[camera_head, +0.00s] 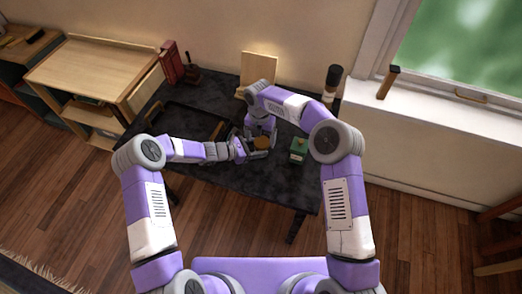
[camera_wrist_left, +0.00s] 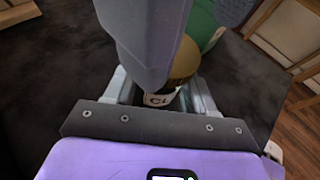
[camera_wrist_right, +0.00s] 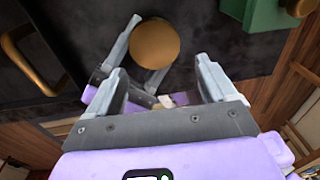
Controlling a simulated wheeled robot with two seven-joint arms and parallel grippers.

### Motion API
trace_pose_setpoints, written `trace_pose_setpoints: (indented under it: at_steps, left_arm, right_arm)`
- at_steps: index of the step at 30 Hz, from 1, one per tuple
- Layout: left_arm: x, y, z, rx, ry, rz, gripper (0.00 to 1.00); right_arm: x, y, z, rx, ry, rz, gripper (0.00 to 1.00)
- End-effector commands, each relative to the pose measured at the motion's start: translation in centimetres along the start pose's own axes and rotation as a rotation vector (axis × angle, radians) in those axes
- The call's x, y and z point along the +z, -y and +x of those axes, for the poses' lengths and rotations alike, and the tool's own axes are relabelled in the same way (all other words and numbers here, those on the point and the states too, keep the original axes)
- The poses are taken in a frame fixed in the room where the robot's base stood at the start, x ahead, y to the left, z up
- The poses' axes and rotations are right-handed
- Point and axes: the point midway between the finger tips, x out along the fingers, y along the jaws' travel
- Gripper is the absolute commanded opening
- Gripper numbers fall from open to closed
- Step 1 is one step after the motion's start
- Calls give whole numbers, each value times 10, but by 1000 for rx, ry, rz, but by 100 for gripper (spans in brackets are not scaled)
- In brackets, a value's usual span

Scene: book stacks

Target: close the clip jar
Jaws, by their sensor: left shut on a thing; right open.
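The clip jar (camera_wrist_left: 160,99), with a pale lettered label, stands between the fingers of my left gripper (camera_wrist_left: 160,92), which is shut on it. Its round brown lid (camera_wrist_right: 155,43) shows from above in the right wrist view and as a small disc in the head view (camera_head: 262,142). I cannot tell whether the lid is fully seated, and the clip is not clearly visible. My right gripper (camera_wrist_right: 162,68) is open and empty, above and beside the jar, its fingers apart from the lid. A right arm part hides some of the jar in the left wrist view.
A green box-like object (camera_head: 299,148) stands right of the jar on the dark table (camera_head: 240,180). A dark tray (camera_head: 180,122) with brass-coloured handles lies to the left. A wooden stand (camera_head: 258,68), red books (camera_head: 171,62) and a dark cylinder (camera_head: 332,82) are at the back.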

Motion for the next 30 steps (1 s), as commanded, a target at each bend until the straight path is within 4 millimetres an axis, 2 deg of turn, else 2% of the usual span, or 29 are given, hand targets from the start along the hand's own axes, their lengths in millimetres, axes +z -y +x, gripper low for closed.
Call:
trace_pose_setpoints:
  at_steps: [13,24,30]
  left_arm:
    - [-1,-1,0,2,-2,0,0]
    - [-1,-1,0,2,-2,0,0]
    - [-1,0,0,1,-2,0,0]
  right_arm:
    - [-7,4,-1,-45,-12,1005,85]
    - [3,4,-26,10,-1,1857,85]
    - [10,2,-41,60,-17,2186,85]
